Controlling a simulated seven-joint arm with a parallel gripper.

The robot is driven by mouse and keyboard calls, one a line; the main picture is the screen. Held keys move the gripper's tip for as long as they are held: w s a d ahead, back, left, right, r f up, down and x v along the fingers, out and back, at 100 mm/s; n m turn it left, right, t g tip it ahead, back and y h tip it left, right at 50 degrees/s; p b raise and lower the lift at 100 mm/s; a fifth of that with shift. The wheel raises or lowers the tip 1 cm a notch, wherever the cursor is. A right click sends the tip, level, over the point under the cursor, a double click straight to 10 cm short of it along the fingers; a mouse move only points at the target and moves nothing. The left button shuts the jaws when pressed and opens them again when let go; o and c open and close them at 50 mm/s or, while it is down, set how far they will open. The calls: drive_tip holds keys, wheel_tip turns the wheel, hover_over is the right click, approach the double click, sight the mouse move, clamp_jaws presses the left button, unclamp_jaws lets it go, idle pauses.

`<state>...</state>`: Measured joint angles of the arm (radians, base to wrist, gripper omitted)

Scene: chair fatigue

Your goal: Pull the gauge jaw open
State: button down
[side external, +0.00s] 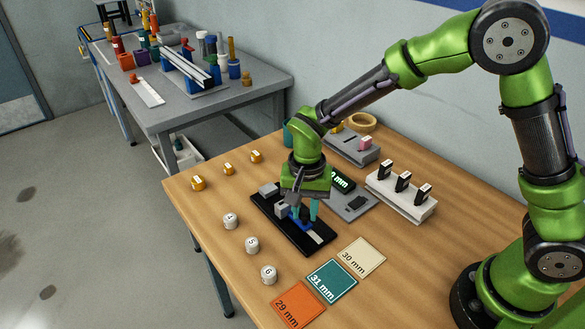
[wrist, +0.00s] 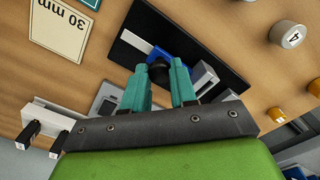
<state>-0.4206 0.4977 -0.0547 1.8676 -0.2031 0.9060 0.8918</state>
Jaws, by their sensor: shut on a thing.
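The gauge is a black base plate (side external: 310,249) on the wooden table, with grey jaw blocks (side external: 268,189) on its left part and a blue slider (side external: 294,222). It also shows in the wrist view (wrist: 133,47), where the slider carries a round black knob (wrist: 158,73). My gripper (side external: 302,214) is over the gauge, pointing down. In the wrist view its teal fingers (wrist: 160,70) are closed on the knob, one on each side. A grey readout box (side external: 352,207) with a green display (side external: 341,182) stands behind the gauge, its number partly hidden by my gripper.
Cards marked 29 mm (side external: 298,303), 31 mm (side external: 331,281) and 30 mm (side external: 362,256) lie in front. White numbered pieces (side external: 252,245) and orange pieces (side external: 198,183) stand to the left. A white rack (side external: 405,205) with black pieces is on the right.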

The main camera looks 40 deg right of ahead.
drive_tip(key=shift+s, duration=0.4)
drive_tip(key=c, duration=0.9)
unclamp_jaws()
drive_tip(key=shift+w, duration=0.1)
wheel_tip(320, 180, up, 17)
